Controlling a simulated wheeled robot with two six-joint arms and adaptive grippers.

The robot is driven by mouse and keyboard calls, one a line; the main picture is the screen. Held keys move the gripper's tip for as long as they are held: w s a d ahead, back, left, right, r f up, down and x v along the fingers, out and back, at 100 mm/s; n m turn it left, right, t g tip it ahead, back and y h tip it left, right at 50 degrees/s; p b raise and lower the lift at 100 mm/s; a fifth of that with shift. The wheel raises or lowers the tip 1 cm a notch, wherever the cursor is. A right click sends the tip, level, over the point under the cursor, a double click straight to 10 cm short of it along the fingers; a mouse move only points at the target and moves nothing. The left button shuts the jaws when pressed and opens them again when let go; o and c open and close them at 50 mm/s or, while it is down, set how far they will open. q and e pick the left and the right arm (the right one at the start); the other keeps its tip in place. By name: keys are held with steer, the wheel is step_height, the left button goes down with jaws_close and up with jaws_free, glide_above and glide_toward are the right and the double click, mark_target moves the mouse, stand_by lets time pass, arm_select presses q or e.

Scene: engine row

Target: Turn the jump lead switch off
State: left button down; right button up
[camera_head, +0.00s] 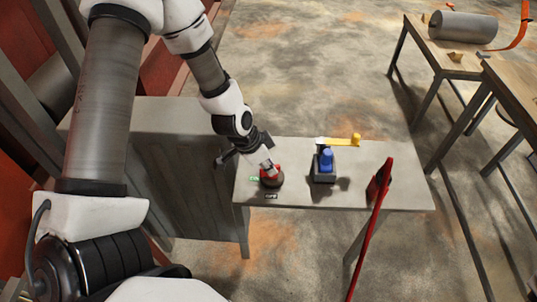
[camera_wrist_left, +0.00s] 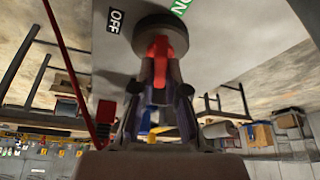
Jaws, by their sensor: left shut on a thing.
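The jump lead switch (camera_head: 276,183) stands on the left part of a narrow grey table, with a round dark base and a red handle. In the left wrist view its red handle (camera_wrist_left: 160,48) rises from the dark base (camera_wrist_left: 150,24). A green ON label (camera_head: 254,179) lies left of the base and a black OFF label (camera_head: 271,196) lies in front of it; the OFF label also shows in the left wrist view (camera_wrist_left: 115,20). My left gripper (camera_head: 268,166) is shut on the red handle, partly hiding it. My right gripper is not in view.
A blue-topped device (camera_head: 325,162) on a dark base stands right of the switch, with a yellow piece (camera_head: 340,141) behind it. A red upright bar (camera_head: 379,187) rises near the table's right end. A grey cabinet (camera_head: 190,190) stands left of the table (camera_head: 405,192).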

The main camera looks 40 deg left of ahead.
arm_select(q)
steer(key=shift+s+d+r+n+y, duration=0.15)
steer(key=shift+n+y, duration=0.15)
steer(key=shift+n, duration=0.2)
steer(key=shift+n+y+p, duration=0.3)
steer(key=shift+n, duration=0.6)
steer(key=n, duration=0.1)
steer(key=n+y, duration=0.1)
steer(key=n, duration=0.1)
steer(key=n+y, duration=0.1)
steer(key=n, duration=0.1)
steer(key=shift+d+f+t, duration=0.2)
steer(key=shift+d+t, duration=0.05)
steer(key=shift+t, duration=0.05)
steer(key=n+y, duration=0.1)
steer(key=n, duration=0.2)
steer(key=shift+d, duration=0.1)
steer(key=shift+d+n+y+p, duration=0.1)
steer(key=shift+n+y+p, duration=0.3)
steer(key=shift+n, duration=0.9)
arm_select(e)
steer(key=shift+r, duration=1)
arm_select(q)
steer(key=shift+g, duration=0.4)
steer(key=c, duration=1.2)
jaws_free()
